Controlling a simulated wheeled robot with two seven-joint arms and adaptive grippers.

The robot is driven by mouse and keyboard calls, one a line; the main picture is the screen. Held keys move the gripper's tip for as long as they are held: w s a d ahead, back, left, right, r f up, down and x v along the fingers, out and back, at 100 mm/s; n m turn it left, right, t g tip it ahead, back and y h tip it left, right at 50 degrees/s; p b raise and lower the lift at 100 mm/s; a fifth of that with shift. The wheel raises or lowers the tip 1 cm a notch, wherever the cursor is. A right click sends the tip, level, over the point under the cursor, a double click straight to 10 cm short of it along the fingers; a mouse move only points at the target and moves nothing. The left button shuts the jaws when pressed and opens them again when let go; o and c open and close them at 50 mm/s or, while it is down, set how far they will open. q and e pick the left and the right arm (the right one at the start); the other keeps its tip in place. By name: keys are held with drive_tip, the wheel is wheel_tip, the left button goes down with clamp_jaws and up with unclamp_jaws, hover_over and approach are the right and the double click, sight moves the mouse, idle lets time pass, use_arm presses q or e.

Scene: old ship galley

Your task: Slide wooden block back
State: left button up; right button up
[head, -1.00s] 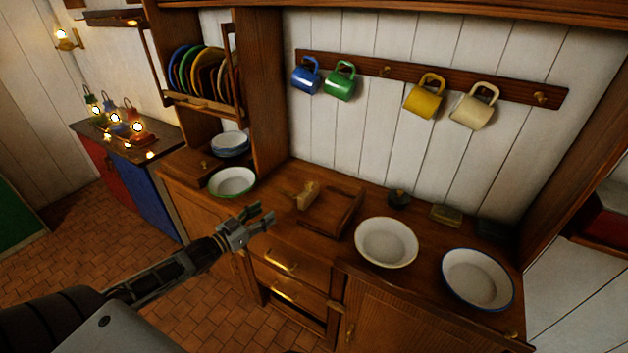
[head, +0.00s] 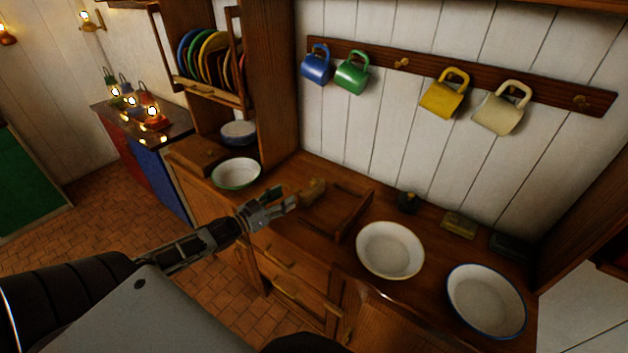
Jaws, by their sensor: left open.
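A small light wooden block (head: 313,190) stands on the dresser counter at the left end of a low wooden tray-like frame (head: 352,219). My left gripper (head: 284,201) is open and empty, in front of and to the left of the block. Its fingertips point at the block and look close to it; whether they touch cannot be told. My right gripper is not in view.
A green-rimmed bowl (head: 236,173) stands left of the gripper. A white bowl (head: 390,250) and a blue-rimmed bowl (head: 486,301) stand to the right. A dark small pot (head: 408,202) and a brass-coloured box (head: 459,224) stand near the wall. Mugs hang above.

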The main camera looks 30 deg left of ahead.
sight(310, 182)
use_arm(q)
drive_tip(key=shift+x, duration=6.9)
clamp_jaws()
